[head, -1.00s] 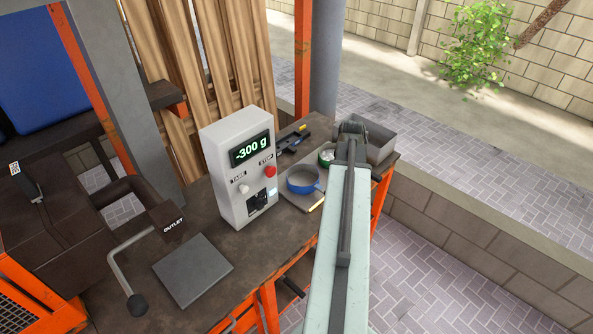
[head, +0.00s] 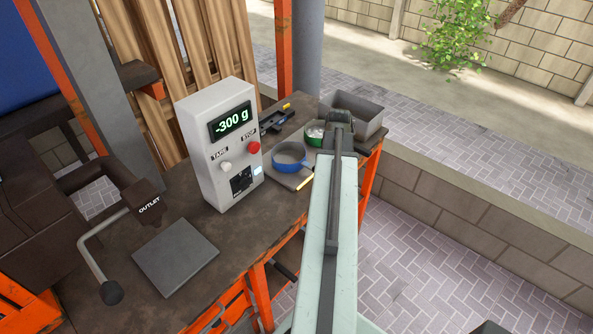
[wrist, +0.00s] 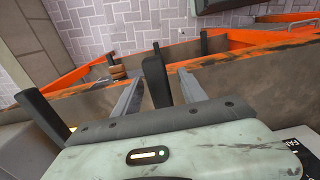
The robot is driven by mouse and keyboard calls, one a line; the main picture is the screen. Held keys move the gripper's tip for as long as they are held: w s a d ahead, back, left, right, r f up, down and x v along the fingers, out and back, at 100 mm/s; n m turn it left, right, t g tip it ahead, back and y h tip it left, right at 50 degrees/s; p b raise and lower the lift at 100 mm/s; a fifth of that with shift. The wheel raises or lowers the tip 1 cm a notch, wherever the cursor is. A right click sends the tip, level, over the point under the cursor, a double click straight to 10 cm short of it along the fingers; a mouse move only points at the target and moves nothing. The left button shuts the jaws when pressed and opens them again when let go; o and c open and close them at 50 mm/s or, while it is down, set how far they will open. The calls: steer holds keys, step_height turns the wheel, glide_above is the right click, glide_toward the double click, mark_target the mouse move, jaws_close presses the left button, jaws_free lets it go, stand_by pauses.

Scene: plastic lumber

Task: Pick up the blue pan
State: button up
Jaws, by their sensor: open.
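The blue pan (head: 289,160) sits upright on a flat grey plate on the workbench in the head view, right of the white scale display. It looks empty, with its handle toward the right. The pan does not show in the wrist view.
A white control box (head: 218,145) stands left of the pan. A dark tool (head: 274,120) lies behind the pan. A grey plate (head: 176,257) lies at the front left.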

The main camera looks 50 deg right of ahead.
jaws_close()
steer(key=shift+p, duration=0.3)
